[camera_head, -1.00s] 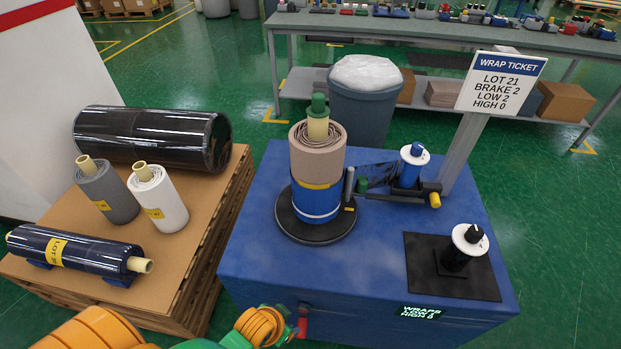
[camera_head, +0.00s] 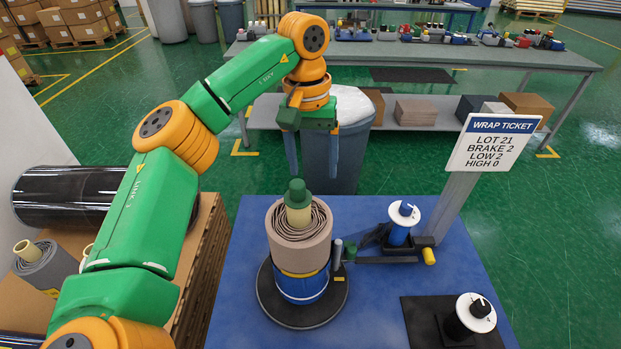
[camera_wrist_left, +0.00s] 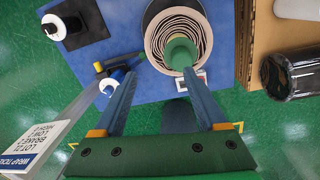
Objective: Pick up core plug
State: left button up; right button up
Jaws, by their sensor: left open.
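The green core plug (camera_head: 297,190) sits on top of the pale core in the middle of a brown wrapped roll (camera_head: 285,240). The roll stands upright on a blue holder over a black turntable (camera_head: 330,300). The plug also shows in the left wrist view (camera_wrist_left: 180,50), centred in the spiral of the roll. My left gripper (camera_head: 313,172) is open and empty, its fingers pointing down above and slightly behind the plug. In the left wrist view its fingertips (camera_wrist_left: 162,70) are apart, with the right one close to the plug in the picture. My right gripper is not in view.
A sign on a post (camera_head: 492,143) rises at the right. A black-and-white knob (camera_head: 473,313) is at front right. More rolls lie on a pallet at left, partly behind my arm.

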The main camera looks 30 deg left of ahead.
aim_at(298, 183)
pick_arm(q)
jog(key=s+a, duration=0.2)
jog(key=shift+a+f+y+b, duration=0.1)
jog(key=shift+a+y+b, duration=0.25)
jog(key=shift+y+b, duration=0.05)
jog(key=f, duration=0.1)
jog(key=f+p, duration=0.1)
jog(key=f, duration=0.3)
jog(key=shift+w+d+p, duration=0.15)
jog(key=shift+w+p, duration=0.15)
jog(key=shift+p, duration=0.1)
jog(key=shift+a+f, duration=0.2)
jog(key=shift+a, duration=0.05)
jog(key=shift+s+d+r, duration=0.1)
jog(key=shift+d, duration=0.05)
jog(key=c, duration=0.9)
grip_shut()
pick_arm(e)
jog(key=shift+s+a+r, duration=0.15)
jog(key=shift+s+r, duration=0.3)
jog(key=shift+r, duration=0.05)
